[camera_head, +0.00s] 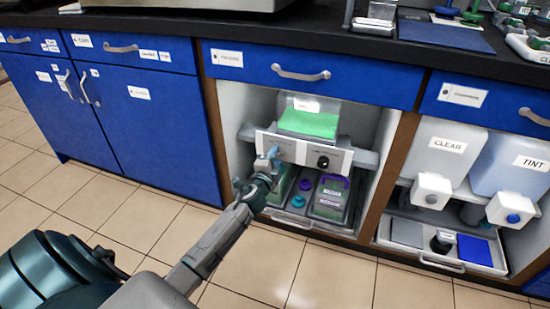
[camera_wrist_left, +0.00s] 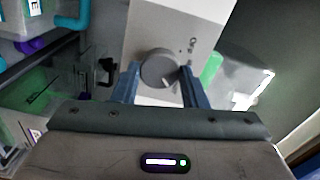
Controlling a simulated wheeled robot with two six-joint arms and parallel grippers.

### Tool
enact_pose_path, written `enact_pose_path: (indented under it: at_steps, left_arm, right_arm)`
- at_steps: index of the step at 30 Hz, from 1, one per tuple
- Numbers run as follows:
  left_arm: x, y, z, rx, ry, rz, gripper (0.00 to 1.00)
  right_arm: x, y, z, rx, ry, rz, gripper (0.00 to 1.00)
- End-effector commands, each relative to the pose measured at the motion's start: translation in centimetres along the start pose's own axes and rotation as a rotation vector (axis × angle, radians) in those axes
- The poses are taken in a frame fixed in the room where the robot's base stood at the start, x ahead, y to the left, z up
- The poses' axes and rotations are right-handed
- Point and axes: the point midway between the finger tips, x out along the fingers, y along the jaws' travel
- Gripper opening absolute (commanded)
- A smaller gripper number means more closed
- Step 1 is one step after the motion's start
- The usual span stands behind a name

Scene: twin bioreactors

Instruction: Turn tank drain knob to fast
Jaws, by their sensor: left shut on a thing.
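A white control panel (camera_head: 345,158) sits across the open cabinet bay, below a clear tank with green contents (camera_head: 308,122). My left gripper (camera_head: 273,153) is at the panel's left part and covers most of what is there. In the left wrist view, a round grey knob (camera_wrist_left: 160,67) on the panel face (camera_wrist_left: 178,22) lies between the two blue fingers of the gripper (camera_wrist_left: 158,84). The fingers are shut on the knob's sides. Small marks beside the knob are too blurred to read. My right gripper is not in view.
A dark round knob (camera_head: 323,162) is on the panel's right part. Below, a pull-out tray (camera_head: 295,222) holds green-filled containers (camera_head: 330,197) and purple and teal caps. CLEAR (camera_head: 446,150) and TINT (camera_head: 512,165) tanks stand at right. Tiled floor in front is free.

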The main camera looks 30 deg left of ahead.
Motion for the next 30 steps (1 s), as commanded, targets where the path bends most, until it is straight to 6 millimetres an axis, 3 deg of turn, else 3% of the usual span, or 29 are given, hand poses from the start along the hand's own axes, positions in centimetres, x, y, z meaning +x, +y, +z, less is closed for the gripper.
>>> enact_pose_path:
  at_steps: [10, 11, 14, 23, 30]
  left_arm:
    - [0.0, 0.1, 0.0, 0.004, 0.001, 0.001, 0.16]
    - [0.0, 0.1, 0.0, 0.004, 0.001, 0.001, 0.43]
    - [0.0, 0.1, 0.0, 0.003, 0.001, 0.001, 0.61]
    - [-0.1, 0.1, 0.0, 0.003, 0.0, 0.001, 0.61]
    - [-3.0, 0.1, 0.0, 0.004, 0.002, 0.002, 0.61]
  right_arm:
    - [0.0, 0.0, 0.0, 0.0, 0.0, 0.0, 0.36]
    - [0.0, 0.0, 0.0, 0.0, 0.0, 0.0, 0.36]
    - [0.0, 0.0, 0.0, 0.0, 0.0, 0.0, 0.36]
    - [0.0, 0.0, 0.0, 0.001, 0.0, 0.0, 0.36]
    - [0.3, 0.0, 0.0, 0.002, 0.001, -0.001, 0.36]
